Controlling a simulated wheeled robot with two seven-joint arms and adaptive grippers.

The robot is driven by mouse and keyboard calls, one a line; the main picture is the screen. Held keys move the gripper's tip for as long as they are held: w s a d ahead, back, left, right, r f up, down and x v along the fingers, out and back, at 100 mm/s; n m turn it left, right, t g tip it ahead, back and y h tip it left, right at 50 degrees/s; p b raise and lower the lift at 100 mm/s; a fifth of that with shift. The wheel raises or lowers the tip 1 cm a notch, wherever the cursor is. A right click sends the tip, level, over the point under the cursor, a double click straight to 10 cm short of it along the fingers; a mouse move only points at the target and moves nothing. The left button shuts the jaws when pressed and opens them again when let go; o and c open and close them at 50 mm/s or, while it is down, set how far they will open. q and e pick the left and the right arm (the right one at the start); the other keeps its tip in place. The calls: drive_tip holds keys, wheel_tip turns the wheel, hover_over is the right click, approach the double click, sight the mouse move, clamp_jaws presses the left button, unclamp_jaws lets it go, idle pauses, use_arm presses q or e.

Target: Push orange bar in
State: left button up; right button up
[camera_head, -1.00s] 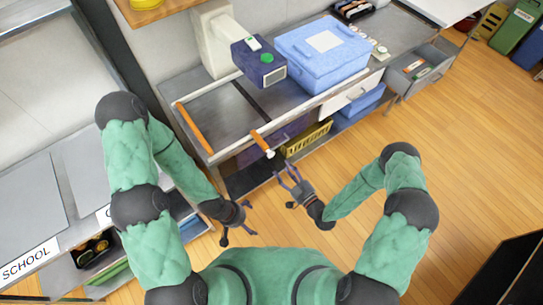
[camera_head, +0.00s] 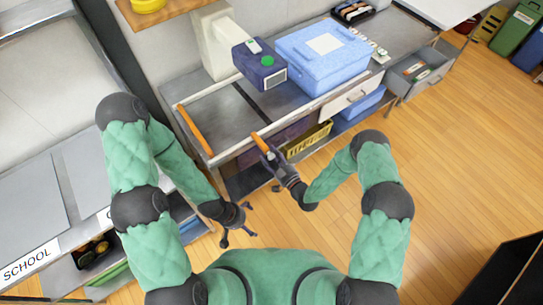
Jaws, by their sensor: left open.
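A short orange bar (camera_head: 260,142) sticks out over the front edge of the metal worktop. Its near end, white a moment ago, is hidden by my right gripper (camera_head: 269,158). The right gripper is right at that end; the view is too small to show whether its fingers are closed or touch the bar. A longer orange bar (camera_head: 194,130) lies along the left side of the worktop. My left gripper (camera_head: 246,220) is open and empty, low in front of the worktop, away from both bars.
A purple device with a green button (camera_head: 267,62) and a blue lidded box (camera_head: 322,55) stand on the worktop (camera_head: 220,115). A yellow basket (camera_head: 309,142) sits below. An open drawer (camera_head: 418,72) juts out at right.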

sight(259, 141)
clamp_jaws()
drive_tip(key=b+x, duration=0.4)
drive_tip(key=x, duration=0.3)
drive_tip(key=shift+a+f, duration=0.1)
drive_tip(key=shift+w+a, duration=0.3)
drive_tip(key=shift+w, duration=0.2)
drive_tip(key=shift+w+r, duration=0.1)
drive_tip(key=shift+r, duration=0.2)
drive_tip(key=shift+o, duration=0.9)
unclamp_jaws()
drive_tip(key=shift+a+f, duration=0.1)
drive_tip(key=shift+a, duration=0.05)
drive_tip(key=shift+s+d, duration=0.25)
drive_tip(key=shift+d, duration=0.05)
drive_tip(key=v, duration=1.1)
drive_tip(key=shift+s, duration=0.15)
